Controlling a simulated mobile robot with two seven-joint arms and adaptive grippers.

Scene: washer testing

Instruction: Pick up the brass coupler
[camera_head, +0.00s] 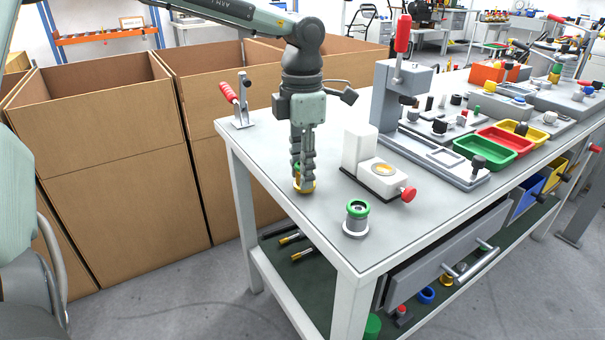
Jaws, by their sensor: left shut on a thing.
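I cannot tell whether the coupler touches the bench top. My right gripper is not in view.
A grey fitting with a green ring (357,218) stands near the bench's front corner. A white block fixture with a red knob (378,170) is right of the gripper. A red-handled clamp (237,100) stands at the left corner. Cardboard boxes (115,150) stand left of the workbench (275,140).

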